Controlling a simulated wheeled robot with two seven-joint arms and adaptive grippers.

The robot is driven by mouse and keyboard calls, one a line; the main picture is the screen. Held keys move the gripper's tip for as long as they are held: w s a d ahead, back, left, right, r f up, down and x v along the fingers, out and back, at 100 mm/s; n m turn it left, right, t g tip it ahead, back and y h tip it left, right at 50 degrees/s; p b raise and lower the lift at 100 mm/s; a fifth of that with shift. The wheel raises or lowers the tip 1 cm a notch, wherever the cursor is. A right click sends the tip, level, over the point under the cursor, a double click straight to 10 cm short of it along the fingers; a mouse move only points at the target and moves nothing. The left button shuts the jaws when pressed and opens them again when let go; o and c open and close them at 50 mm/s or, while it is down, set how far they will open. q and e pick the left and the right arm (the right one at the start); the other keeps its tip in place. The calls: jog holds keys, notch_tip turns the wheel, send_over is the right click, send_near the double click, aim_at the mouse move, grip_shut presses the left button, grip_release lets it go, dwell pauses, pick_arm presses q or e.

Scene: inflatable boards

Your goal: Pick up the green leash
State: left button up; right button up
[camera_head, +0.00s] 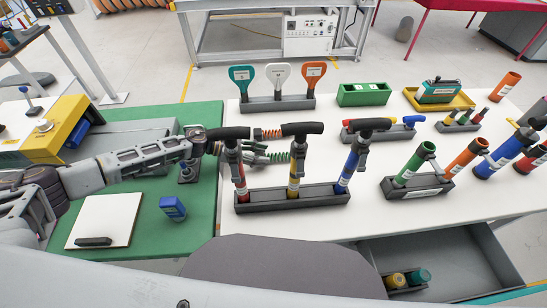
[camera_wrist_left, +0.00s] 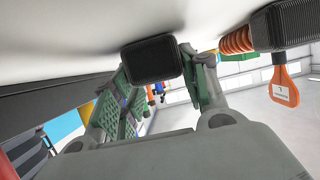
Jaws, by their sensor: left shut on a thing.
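The green leash (camera_head: 280,158) shows as a short green coil on the white table, behind the rack of T-handled pumps. My left gripper (camera_head: 258,150) reaches in from the left, just left of the coil and partly hidden by the red pump (camera_head: 238,166). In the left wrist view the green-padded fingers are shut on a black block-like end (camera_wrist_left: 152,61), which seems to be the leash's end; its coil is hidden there. The orange leash (camera_head: 268,133) lies just behind, and its orange coil shows in the left wrist view (camera_wrist_left: 236,41). My right gripper is not in view.
The black pump rack (camera_head: 292,203) stands close in front of the gripper. Paddle-shaped tags (camera_head: 282,72) stand in a rack behind, beside a green box (camera_head: 363,94). A blue device (camera_head: 172,207) and a white board lie on the green mat (camera_head: 200,235). An open drawer (camera_head: 445,262) is below.

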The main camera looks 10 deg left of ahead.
pick_arm(q)
notch_tip(320, 180, up, 10)
jog(key=p, duration=0.1)
dwell(0.8)
dwell(0.6)
